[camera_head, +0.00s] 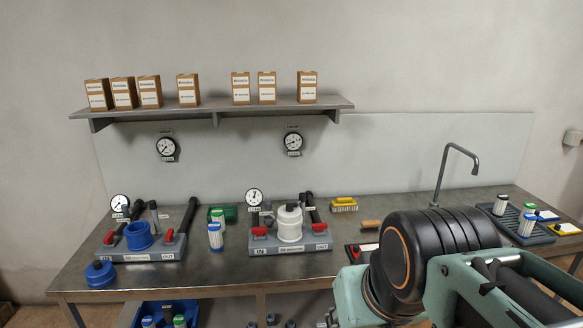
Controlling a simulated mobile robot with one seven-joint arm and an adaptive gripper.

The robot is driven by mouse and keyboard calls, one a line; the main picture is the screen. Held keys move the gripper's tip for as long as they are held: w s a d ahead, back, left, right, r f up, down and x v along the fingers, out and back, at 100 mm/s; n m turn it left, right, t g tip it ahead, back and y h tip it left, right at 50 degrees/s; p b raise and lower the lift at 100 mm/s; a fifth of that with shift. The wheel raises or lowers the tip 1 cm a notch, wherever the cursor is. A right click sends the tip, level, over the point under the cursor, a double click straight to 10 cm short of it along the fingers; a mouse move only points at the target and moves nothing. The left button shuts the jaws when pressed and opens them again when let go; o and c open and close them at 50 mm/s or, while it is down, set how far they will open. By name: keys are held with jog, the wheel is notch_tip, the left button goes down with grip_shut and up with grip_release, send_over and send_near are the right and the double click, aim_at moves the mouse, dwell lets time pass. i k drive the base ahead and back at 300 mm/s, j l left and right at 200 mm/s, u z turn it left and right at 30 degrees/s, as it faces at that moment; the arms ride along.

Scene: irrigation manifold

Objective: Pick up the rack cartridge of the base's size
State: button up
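A dark rack (545,236) lies at the right end of the bench. A dark-capped white cartridge (500,205) stands in it, and a white cartridge with a blue end (526,224) stands to its right; a part of another shows behind. A blue open base (138,235) sits on the left manifold (165,252). A white closed housing (290,223) sits on the right manifold (291,246). No size marks are readable. My arm's black and teal links fill the lower right, in front of the rack's near side; my gripper is not distinguishable.
A blue cap (100,273) lies at the bench's left front. A blue-ended cartridge (215,237) stands between the manifolds. A blue bin (165,314) with cartridges is below the bench. A tap (447,175) rises left of the rack. A shelf (215,107) holds several boxes.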

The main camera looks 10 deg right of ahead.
aim_at(528, 220)
jog(key=i+l, duration=0.15)
jog(key=l, duration=0.4)
jog(key=i+l, duration=0.15)
jog(key=l, duration=0.45)
jog(key=i+l, duration=0.1)
jog(key=l, duration=0.45)
jog(key=i+l, duration=0.15)
jog(key=l, duration=0.4)
jog(key=i+l, duration=0.15)
jog(key=l, duration=0.4)
jog(key=i+l, duration=0.15)
jog(key=l, duration=0.45)
jog(key=i+l, duration=0.15)
jog(key=l, duration=0.4)
jog(key=i+l, duration=0.1)
jog(key=l, duration=0.45)
jog(key=i+l, duration=0.2)
jog(key=l, duration=0.2)
jog(key=i+l, duration=0.2)
jog(key=l, duration=0.2)
jog(key=i+l, duration=0.15)
jog(key=l, duration=0.2)
